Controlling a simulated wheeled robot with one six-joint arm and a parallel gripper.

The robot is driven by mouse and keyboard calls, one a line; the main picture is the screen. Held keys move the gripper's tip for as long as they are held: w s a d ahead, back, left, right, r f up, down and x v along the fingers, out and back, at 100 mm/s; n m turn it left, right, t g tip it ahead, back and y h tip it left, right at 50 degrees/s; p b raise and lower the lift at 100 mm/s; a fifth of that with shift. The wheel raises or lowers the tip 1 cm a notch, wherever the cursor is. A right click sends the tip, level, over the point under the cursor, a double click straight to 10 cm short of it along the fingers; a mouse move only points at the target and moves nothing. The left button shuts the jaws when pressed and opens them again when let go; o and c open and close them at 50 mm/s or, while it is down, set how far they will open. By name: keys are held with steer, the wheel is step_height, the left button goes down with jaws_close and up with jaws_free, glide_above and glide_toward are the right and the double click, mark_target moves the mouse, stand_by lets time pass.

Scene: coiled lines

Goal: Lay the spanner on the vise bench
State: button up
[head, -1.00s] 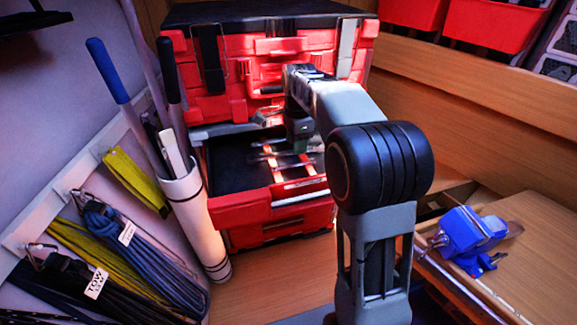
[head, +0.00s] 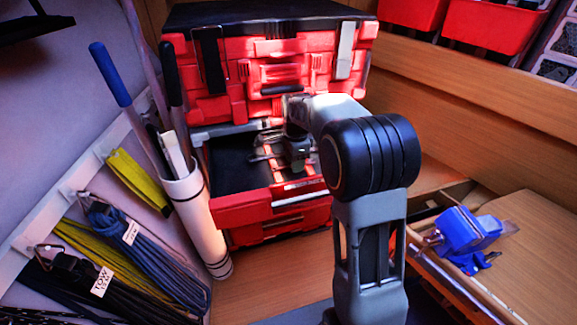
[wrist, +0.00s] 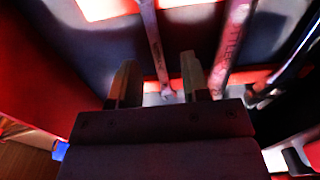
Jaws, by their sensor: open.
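A slim, pale metal tool that looks like the spanner (wrist: 154,42) lies in the open drawer (head: 243,208) of the red tool chest. In the wrist view its near end shows between the two fingers of my gripper (wrist: 158,72). The fingers are apart, and I see no contact with the tool. In the head view my gripper (head: 296,160) is low over the drawer and hides part of the tools. The vise bench (head: 535,255) is at the right, with a blue vise (head: 468,232) on it.
A reddish lettered tool (wrist: 233,38) lies close to the right finger, with a dark shiny tool (wrist: 296,62) beyond it. A white tube (head: 198,220) holding long handles stands left of the drawer. Coiled lines (head: 140,245) hang on the left wall.

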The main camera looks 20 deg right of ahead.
steer(key=shift+f, duration=0.25)
stand_by(0.4)
jaws_close()
stand_by(0.4)
